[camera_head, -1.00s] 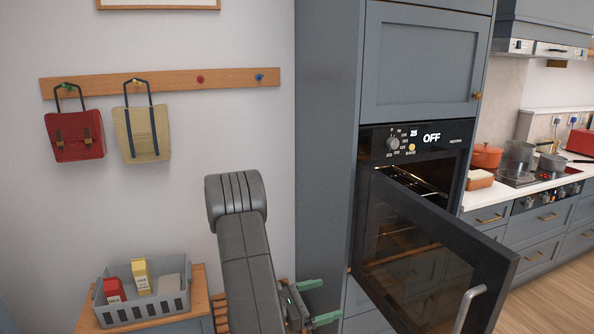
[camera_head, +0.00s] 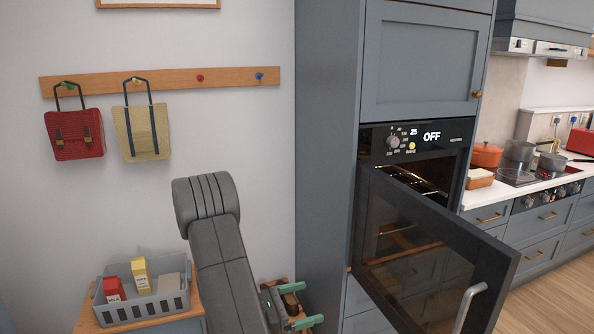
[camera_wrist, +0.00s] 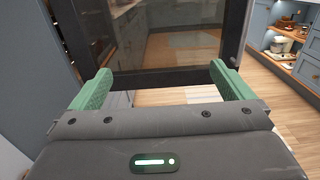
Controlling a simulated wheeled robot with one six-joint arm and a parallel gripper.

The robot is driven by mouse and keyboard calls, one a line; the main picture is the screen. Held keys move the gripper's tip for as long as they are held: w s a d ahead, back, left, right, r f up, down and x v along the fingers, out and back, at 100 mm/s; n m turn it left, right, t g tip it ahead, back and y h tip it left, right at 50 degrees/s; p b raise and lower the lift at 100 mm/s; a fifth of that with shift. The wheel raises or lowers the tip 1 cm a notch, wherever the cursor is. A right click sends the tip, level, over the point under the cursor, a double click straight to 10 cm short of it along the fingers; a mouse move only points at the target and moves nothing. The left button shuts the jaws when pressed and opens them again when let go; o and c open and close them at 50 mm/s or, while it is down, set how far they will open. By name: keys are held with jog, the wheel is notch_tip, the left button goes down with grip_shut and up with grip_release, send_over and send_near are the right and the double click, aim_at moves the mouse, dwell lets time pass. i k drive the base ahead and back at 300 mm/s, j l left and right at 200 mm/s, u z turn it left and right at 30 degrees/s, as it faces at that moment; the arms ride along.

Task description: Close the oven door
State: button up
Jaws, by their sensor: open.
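The oven (camera_head: 415,142) is built into a tall grey-blue cabinet, and its display reads OFF. Its dark glass door (camera_head: 420,255) stands open, swung out toward me from its left side, with a metal handle (camera_head: 469,306) near the free right edge. Part of a lit rack shows inside. My gripper (camera_head: 297,304) is low and left of the door, apart from it, with its green fingers spread and empty. In the wrist view, my gripper (camera_wrist: 165,88) is open and the door's glass (camera_wrist: 185,35) fills the space ahead of it.
A grey crate (camera_head: 143,308) with cartons stands on a small wooden-topped unit at lower left. A red bag (camera_head: 75,135) and a beige bag (camera_head: 141,132) hang from a wall rail. The counter with pots and a hob (camera_head: 518,176) lies at right. Wooden floor is open at lower right.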

aim_at(428, 269)
jog(key=l+u, duration=0.45)
jog(key=k+l+u, duration=0.15)
jog(key=u, duration=0.3)
jog(key=k+l+u, duration=0.2)
jog(key=l+u, duration=0.25)
jog(key=k+l+u, duration=0.2)
jog(key=u, duration=0.25)
jog(key=k+l+u, duration=0.1)
jog(key=u, duration=0.35)
jog(key=k+l+u, duration=0.15)
jog(key=l+u, duration=0.25)
jog(key=k+u, duration=0.15)
jog(key=u, duration=0.3)
jog(key=k+l+u, duration=0.15)
jog(key=u, duration=0.25)
jog(key=k+l+u, duration=0.2)
jog(key=u, duration=0.2)
